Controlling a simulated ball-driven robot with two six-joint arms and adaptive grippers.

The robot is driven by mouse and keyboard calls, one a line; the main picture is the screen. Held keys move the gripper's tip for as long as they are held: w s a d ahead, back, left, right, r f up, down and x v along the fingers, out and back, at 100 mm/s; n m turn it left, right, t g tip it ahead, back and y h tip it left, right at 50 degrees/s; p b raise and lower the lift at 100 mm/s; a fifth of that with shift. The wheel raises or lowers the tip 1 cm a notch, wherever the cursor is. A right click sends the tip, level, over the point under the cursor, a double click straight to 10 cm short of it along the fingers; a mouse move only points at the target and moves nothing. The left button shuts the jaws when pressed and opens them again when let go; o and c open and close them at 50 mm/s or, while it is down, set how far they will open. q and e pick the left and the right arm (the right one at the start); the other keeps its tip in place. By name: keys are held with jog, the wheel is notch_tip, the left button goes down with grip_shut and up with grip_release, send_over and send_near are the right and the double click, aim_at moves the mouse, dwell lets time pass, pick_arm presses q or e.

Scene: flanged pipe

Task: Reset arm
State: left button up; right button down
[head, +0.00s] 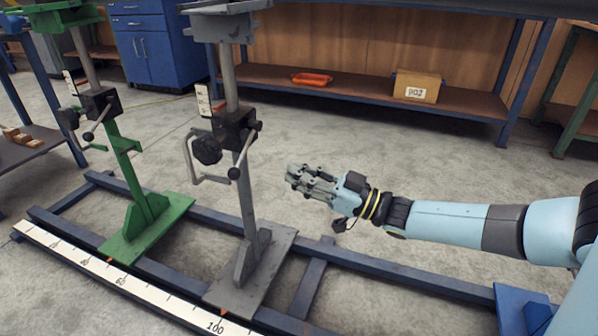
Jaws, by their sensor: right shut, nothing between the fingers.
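My right gripper (312,185) is at the end of my light blue right arm, which comes in from the right. Its fingers are shut and hold nothing. It is in the air to the right of the grey stand (243,165), apart from its post and crank handle (195,165). A green stand (128,160) with a similar black clamp block is further left. My left gripper is not in view. No flanged pipe can be made out in this view.
Both stands stand on a blue floor rail (400,280) with a white measuring scale (130,290) along its front. Behind are a blue cabinet (145,45) and a shelf (370,92) bearing an orange tray (312,79) and a cardboard box (418,86). Open floor lies between rail and shelf.

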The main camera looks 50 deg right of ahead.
dwell(0.4)
